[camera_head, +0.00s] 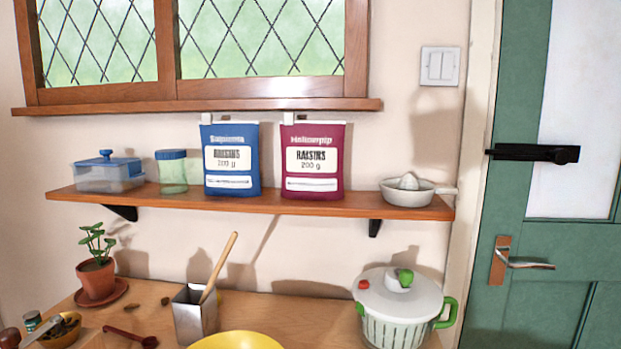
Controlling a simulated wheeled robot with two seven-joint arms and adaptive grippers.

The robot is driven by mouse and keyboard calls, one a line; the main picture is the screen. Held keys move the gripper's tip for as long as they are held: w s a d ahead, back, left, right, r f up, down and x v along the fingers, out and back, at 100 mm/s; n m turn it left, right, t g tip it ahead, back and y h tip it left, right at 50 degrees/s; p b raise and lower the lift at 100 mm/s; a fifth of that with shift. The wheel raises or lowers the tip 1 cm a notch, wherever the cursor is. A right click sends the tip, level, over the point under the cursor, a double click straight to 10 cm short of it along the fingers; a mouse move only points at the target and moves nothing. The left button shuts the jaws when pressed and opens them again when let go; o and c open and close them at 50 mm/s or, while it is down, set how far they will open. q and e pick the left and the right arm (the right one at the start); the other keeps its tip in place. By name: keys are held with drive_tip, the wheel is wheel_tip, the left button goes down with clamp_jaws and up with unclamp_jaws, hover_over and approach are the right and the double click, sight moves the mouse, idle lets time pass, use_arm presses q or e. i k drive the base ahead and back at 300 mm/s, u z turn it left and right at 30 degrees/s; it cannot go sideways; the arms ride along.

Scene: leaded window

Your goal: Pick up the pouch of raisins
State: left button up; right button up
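Two pouches stand upright side by side on the wooden wall shelf in the head view. The blue pouch (231,186) is on the left, and its label appears to read raisins, though the print is blurred. The magenta pouch (313,187) is on the right, and its label reads "RAISINS 200 g". A small gap separates them. A pale tab shows above the top of each pouch, just under the window sill. Neither of my grippers is in view.
The shelf (270,204) also holds a blue-lidded box (108,175), a jar (172,173) and a white juicer (408,190). Below, the counter (275,318) carries a potted plant (96,275), a metal holder (194,314), a yellow bowl (236,341) and a salad spinner (400,310). A green door (555,250) is at right.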

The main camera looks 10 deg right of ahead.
sight(312, 150)
drive_tip(key=u, duration=2.35)
drive_tip(key=k, duration=1.1)
drive_tip(key=z, duration=1.25)
drive_tip(key=i, duration=0.5)
drive_tip(key=u, duration=0.1)
